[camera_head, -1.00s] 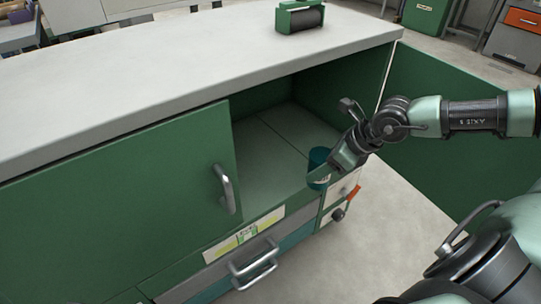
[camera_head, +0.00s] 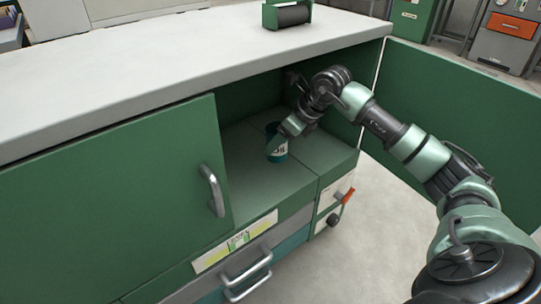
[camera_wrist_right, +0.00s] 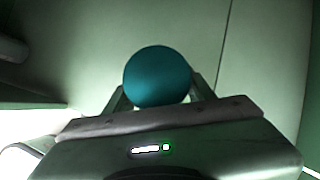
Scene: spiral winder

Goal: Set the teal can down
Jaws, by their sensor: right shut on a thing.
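The teal can (camera_head: 277,146) is inside the open right part of the green cabinet, upright, with a pale label on its side. My right gripper (camera_head: 284,133) reaches in from the right and is shut on the can. The can's round teal top (camera_wrist_right: 157,76) shows between the fingers in the right wrist view. The can is at or just above the cabinet's shelf (camera_head: 255,180); I cannot tell if its base touches. My left gripper is not in view.
A closed green door (camera_head: 110,200) with a handle covers the cabinet's left part. The open door (camera_head: 450,110) stands at the right. A grey worktop (camera_head: 160,75) lies above the opening, with a green roller device (camera_head: 287,14) on it. The shelf around the can is clear.

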